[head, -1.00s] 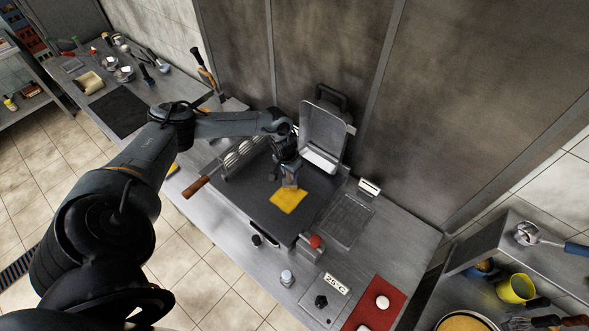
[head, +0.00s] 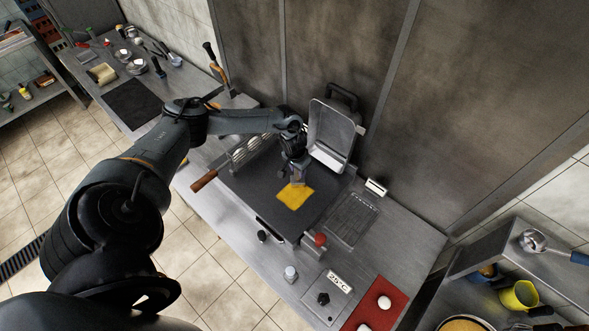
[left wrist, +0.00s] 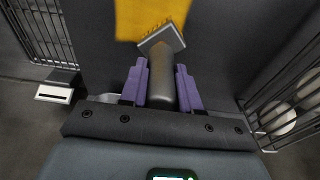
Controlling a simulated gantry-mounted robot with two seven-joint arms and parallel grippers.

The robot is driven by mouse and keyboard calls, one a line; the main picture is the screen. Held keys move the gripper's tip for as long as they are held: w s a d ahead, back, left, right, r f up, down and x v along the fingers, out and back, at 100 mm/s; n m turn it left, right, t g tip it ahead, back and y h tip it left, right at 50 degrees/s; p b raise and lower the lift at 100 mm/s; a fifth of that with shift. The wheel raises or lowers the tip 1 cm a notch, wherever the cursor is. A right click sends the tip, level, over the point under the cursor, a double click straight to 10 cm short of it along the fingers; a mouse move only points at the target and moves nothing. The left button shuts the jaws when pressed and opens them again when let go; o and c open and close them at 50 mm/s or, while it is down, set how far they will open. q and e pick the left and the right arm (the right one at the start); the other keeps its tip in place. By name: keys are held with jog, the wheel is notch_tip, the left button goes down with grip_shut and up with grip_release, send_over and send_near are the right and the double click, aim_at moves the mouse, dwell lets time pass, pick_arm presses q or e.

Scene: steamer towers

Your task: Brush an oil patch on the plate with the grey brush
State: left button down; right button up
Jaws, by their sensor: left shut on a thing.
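A yellow oil patch (head: 295,196) lies on the dark plate (head: 262,205). It also shows at the top of the left wrist view (left wrist: 150,18). My left gripper (head: 294,168) is shut on the grey brush and hangs over the plate. In the left wrist view, the purple fingers (left wrist: 161,88) clasp the grey handle of the brush (left wrist: 161,75). The bristled head sits at the near edge of the patch; I cannot tell whether it touches. My right gripper is not in view.
An open metal lid (head: 332,135) stands behind the plate. A basket with white balls (head: 250,150) is at the plate's left, with a wooden handle (head: 204,181) sticking out. A wire rack (head: 353,219) and a red mat (head: 374,304) lie to the right.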

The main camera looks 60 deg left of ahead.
pick_arm(q)
jog(key=shift+w+d, duration=0.25)
jog(key=shift+w, duration=0.35)
jog(key=shift+w+d, duration=0.25)
jog(key=shift+w, duration=0.3)
jog(key=shift+r, duration=0.15)
jog(key=shift+r+p, duration=0.75)
jog(key=shift+p, duration=0.3)
notch_tip(320, 180, up, 5)
jog(key=p, duration=0.5)
